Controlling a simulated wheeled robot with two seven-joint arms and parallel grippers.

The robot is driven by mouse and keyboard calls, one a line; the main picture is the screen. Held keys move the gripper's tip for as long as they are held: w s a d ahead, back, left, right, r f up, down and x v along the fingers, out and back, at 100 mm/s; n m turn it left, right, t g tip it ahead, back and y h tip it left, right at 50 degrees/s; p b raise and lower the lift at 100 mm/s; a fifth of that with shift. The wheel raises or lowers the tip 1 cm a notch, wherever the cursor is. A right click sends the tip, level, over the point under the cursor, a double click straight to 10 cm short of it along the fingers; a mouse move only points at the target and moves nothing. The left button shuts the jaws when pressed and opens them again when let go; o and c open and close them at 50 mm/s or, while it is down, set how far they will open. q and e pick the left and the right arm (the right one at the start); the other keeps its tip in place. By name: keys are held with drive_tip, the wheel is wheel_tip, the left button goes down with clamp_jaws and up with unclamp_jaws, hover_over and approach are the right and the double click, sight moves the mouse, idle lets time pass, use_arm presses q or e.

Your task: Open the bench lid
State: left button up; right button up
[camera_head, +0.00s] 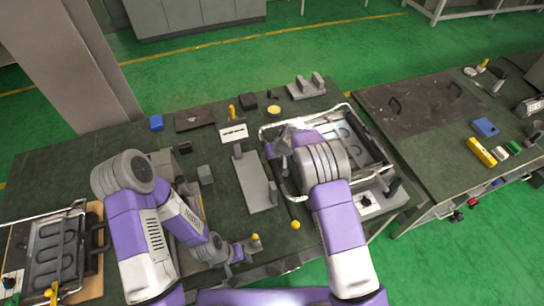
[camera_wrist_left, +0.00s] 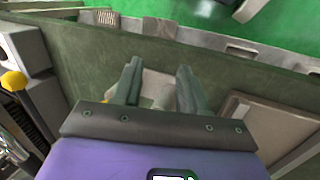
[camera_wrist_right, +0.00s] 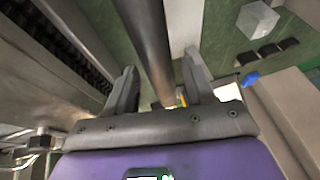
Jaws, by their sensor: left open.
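A bench unit with a pale metal frame and a grey tray (camera_head: 352,150) stands right of the middle of the green bench (camera_head: 80,160). Which part is its lid is unclear, as my right arm covers much of it. My right gripper (camera_wrist_right: 160,85) is at the unit's left side; in the head view the forearm largely hides it. In the right wrist view its open fingers stand on either side of a dark round bar (camera_wrist_right: 148,40), with small gaps visible. My left gripper (camera_head: 238,253) is open and empty over the bench's front edge, beside a yellow knob (camera_head: 255,238).
A similar unit (camera_head: 50,250) stands at the far left. A grey block fixture (camera_head: 255,180) lies between my arms. A second bench with a dark plate (camera_head: 420,105) and small coloured objects is at the right. Green floor is open behind.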

clamp_jaws()
drive_tip(key=shift+r, duration=0.1)
use_arm(q)
drive_tip(key=shift+r+p, duration=0.85)
drive_tip(key=shift+p, duration=0.05)
wheel_tip(320, 180, up, 5)
drive_tip(key=p, duration=0.4)
drive_tip(key=shift+p, duration=0.4)
use_arm(e)
drive_tip(key=w+d+r+y, duration=0.1)
drive_tip(key=d+r, duration=0.2)
drive_tip(key=r, duration=0.5)
drive_tip(key=w+d+r+y, duration=0.1)
drive_tip(key=d+r+y, duration=0.1)
drive_tip(key=r, duration=0.6)
drive_tip(key=w+d+r+m+g+y, duration=0.1)
drive_tip(key=d+r+y, duration=0.1)
drive_tip(key=d+r, duration=0.3)
wheel_tip(320, 180, up, 3)
drive_tip(key=shift+w+r, duration=0.1)
drive_tip(key=shift+w, duration=0.05)
